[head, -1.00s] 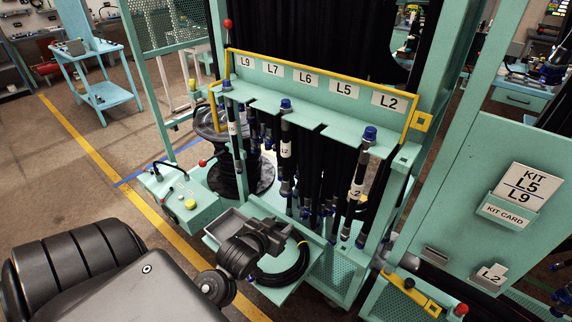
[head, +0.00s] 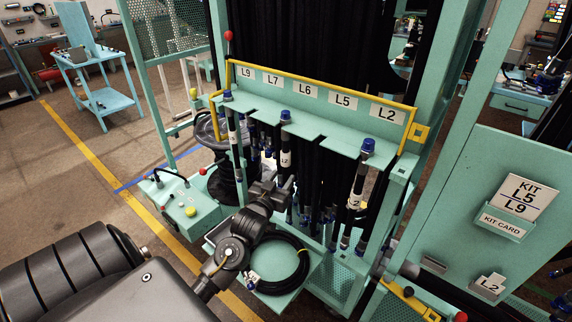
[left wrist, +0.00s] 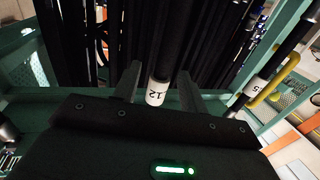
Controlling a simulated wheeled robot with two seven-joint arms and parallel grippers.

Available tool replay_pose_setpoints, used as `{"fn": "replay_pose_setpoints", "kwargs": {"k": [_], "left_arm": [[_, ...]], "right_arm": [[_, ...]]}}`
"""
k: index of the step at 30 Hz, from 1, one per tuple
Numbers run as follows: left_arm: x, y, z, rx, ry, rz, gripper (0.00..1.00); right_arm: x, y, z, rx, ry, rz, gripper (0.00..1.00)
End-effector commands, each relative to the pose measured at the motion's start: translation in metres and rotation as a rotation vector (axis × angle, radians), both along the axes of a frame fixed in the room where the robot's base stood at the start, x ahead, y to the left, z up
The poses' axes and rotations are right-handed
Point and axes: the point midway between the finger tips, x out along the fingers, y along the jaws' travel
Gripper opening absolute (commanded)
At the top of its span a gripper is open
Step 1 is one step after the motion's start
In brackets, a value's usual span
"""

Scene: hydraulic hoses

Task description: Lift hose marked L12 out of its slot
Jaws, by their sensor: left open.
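The hose whose white tag reads "12" in the left wrist view (left wrist: 157,94) hangs upright between my open left fingers (left wrist: 160,74), which stand either side of it without closing. In the head view this appears to be the middle hose (head: 286,158), with a blue cap at a notch in the rack's green shelf (head: 258,109); part of its tag is turned away. My left gripper (head: 277,190) is at its lower part, just below the tag. Whether a finger touches the hose cannot be told. My right gripper is out of view.
Other tagged hoses hang at the left end (head: 232,130) and the right end (head: 358,180), with more dark hoses behind. A yellow rail (head: 320,87) frames the slot labels. A tray with a black coil (head: 285,262) lies below my left wrist.

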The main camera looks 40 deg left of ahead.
Motion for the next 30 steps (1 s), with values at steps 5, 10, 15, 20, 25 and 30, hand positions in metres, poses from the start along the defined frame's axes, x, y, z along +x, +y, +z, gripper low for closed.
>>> {"fn": "replay_pose_setpoints", "kwargs": {"k": [5, 10, 15, 20, 25, 30], "left_arm": [[0.005, 0.003, 0.0, 0.0, 0.0, 0.0, 0.42], [0.026, 0.013, -0.003, 0.0, 0.002, 0.001, 0.42], [0.045, 0.019, -0.006, 0.0, 0.0, 0.0, 0.42], [0.048, 0.02, -0.008, 0.0, 0.001, 0.0, 0.42], [0.048, 0.02, -0.008, 0.0, 0.001, 0.0, 0.39], [0.048, 0.02, -0.008, 0.0, 0.001, 0.0, 0.16]], "right_arm": [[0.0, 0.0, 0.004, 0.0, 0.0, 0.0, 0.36], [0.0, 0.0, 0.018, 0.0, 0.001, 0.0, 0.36], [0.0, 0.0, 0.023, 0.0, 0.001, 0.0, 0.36], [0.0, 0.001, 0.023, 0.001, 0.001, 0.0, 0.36], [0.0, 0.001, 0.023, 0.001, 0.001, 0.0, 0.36], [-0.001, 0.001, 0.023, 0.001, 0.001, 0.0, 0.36]]}}
